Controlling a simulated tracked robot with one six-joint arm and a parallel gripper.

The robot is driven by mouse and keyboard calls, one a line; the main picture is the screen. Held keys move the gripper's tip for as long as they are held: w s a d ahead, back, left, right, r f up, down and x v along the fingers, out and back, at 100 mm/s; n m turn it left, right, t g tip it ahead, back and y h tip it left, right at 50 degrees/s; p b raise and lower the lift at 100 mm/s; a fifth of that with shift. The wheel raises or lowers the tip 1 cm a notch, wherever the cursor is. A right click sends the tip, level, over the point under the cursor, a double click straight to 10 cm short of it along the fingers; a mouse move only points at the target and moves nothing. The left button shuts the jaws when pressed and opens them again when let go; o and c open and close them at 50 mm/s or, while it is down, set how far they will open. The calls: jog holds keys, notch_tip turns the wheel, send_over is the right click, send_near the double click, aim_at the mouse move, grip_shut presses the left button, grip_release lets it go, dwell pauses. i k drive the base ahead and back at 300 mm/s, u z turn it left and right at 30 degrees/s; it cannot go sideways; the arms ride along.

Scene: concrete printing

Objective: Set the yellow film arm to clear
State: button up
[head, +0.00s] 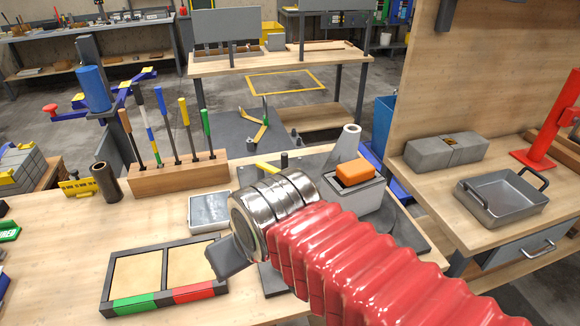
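A short yellow bar (267,168), which looks like the film arm, shows just behind my wrist beside a small dark post (284,160) on the bench. My wrist hides what lies below it, so I cannot tell its full shape or setting. My gripper (226,258) points down and away over the bench, near the right side of the two-part tray. Only a grey piece of it shows past the silver wrist. I cannot see both fingertips or anything between them. My gripper is apart from the yellow bar, nearer the camera.
A two-part tray (163,242) with green and red front tabs lies left. A wooden rack (180,174) holds several upright tools. A small framed panel (209,212), a grey box (356,196) with an orange sponge (355,171), and a grey cone (348,142) stand near my arm.

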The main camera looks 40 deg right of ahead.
aim_at(261, 166)
jog(key=u, duration=1.1)
jog(key=k, duration=1.3)
jog(key=z, duration=0.6)
jog(key=i, duration=1)
jog(key=z, duration=0.05)
